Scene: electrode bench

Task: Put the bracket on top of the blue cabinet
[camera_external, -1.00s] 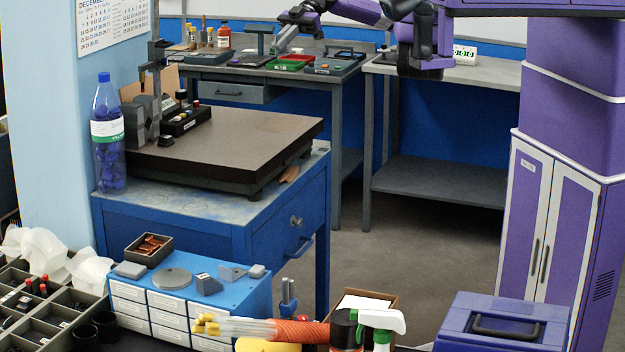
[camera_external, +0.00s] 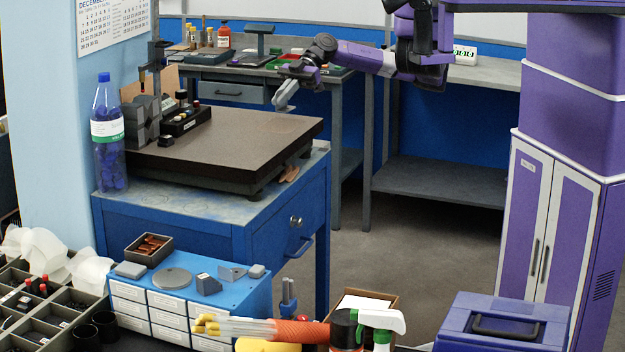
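My gripper (camera_external: 286,100) hangs over the far right part of the dark surface plate, pointing down and left. Pale grey metal shows at its end; at this size I cannot tell fingers from a held part. The small blue cabinet (camera_external: 240,307) with white-fronted drawers stands in the foreground. On its top are a small grey angled piece that looks like a bracket (camera_external: 231,273), a round grey disc (camera_external: 172,278), a dark grey block (camera_external: 208,284) and smaller grey blocks. No other bracket can be made out clearly.
The surface plate (camera_external: 230,140) lies on a blue bench (camera_external: 200,225), mostly bare. A blue bottle (camera_external: 107,140) and a black rack (camera_external: 186,122) stand at its left. A tray of copper pieces (camera_external: 147,250) sits at the cabinet's back. A spray bottle (camera_external: 382,325) stands to its right.

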